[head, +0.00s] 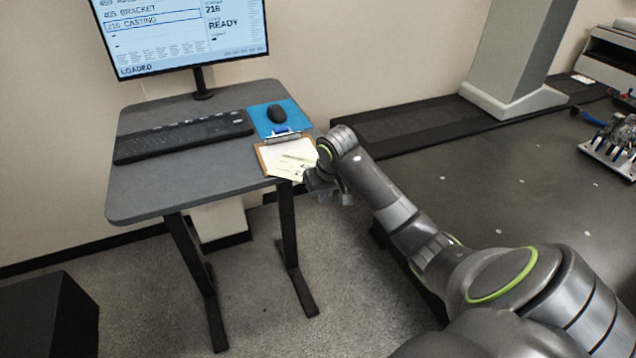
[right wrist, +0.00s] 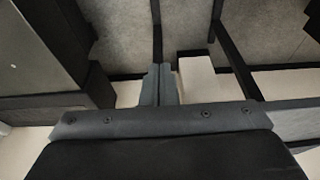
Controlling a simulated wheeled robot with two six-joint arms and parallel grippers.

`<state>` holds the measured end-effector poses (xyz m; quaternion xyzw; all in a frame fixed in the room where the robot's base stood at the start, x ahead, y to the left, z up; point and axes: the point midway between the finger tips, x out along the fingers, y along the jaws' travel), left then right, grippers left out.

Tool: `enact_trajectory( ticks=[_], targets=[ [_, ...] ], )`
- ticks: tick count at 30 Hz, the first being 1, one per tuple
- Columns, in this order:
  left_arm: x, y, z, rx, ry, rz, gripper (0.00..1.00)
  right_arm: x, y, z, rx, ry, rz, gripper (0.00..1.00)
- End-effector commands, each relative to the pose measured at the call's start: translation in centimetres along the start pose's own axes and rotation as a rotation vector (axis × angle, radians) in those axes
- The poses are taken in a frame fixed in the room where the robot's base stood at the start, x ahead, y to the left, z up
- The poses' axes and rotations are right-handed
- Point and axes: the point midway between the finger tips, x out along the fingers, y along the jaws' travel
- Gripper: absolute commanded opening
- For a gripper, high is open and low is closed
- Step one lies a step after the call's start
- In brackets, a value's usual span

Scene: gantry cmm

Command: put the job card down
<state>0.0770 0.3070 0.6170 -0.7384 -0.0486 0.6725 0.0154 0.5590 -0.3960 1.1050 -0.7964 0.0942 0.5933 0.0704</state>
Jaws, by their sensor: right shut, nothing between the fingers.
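A clipboard (head: 263,160) lies on the right end of the grey desk (head: 160,186). A pale sheet with green marks, which looks like the job card (head: 290,157), lies on it. Its right edge is partly covered by my right arm. My right gripper (head: 329,193) is just off the desk's right edge, beside the clipboard and card. In the right wrist view its fingers (right wrist: 159,84) are together with nothing between them. The card does not show in the right wrist view. My left gripper is in neither view.
A black keyboard (head: 184,136) and a mouse (head: 277,113) on a blue mat (head: 259,119) stand behind the clipboard. A monitor (head: 182,32) reads "216 CASTING" and "LOADED". The desk's front left is bare. A dark granite-like surface (head: 480,185) lies to the right.

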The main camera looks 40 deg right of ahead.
Motion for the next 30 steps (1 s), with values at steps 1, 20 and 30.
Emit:
enact_trajectory(
  ticks=[1, 20, 30],
  targets=[
    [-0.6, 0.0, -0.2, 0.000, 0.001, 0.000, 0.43, 0.8, -0.1, 0.0, 0.002, -0.005, -0.001, 0.00],
    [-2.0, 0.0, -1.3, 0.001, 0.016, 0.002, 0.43, 1.8, 0.0, -3.9, 0.000, 0.001, 0.001, 0.00],
    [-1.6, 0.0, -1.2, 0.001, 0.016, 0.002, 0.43, 2.1, 0.0, -4.2, 0.001, 0.002, 0.001, 0.00]
  ],
)
